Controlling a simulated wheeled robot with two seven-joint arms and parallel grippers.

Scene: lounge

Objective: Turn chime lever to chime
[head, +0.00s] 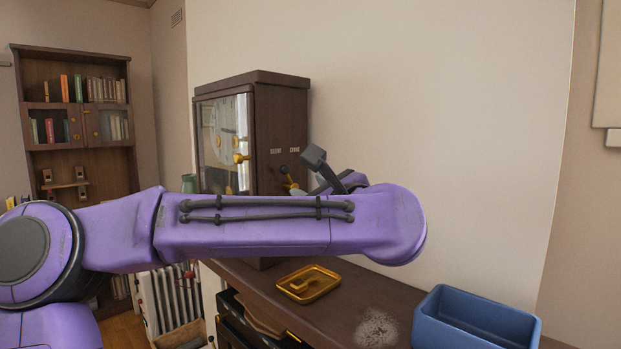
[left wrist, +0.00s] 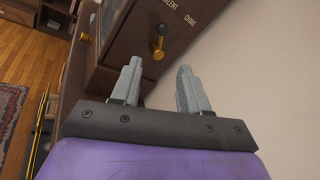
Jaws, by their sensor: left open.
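The dark wooden clock cabinet (head: 281,125) stands on a sideboard against the wall. On its right side is the chime lever (head: 283,170), with a dark ball knob and brass parts. In the head view the knob leans up and left, toward the left of two small labels. The left wrist view shows the lever (left wrist: 160,42) below the lettering "SILENT" and "CHIME". My left gripper (left wrist: 158,70) is open and empty, its fingers short of the lever and on either side of its line. In the head view my left gripper (head: 298,190) is largely hidden behind my purple arm.
The sideboard (head: 340,298) holds a brass tray (head: 325,284) and a blue bin (head: 435,322). The cabinet's glass front has a brass knob (head: 241,158). A bookcase (head: 83,155) and a white radiator (head: 160,300) stand at the left. The wall right of the cabinet is bare.

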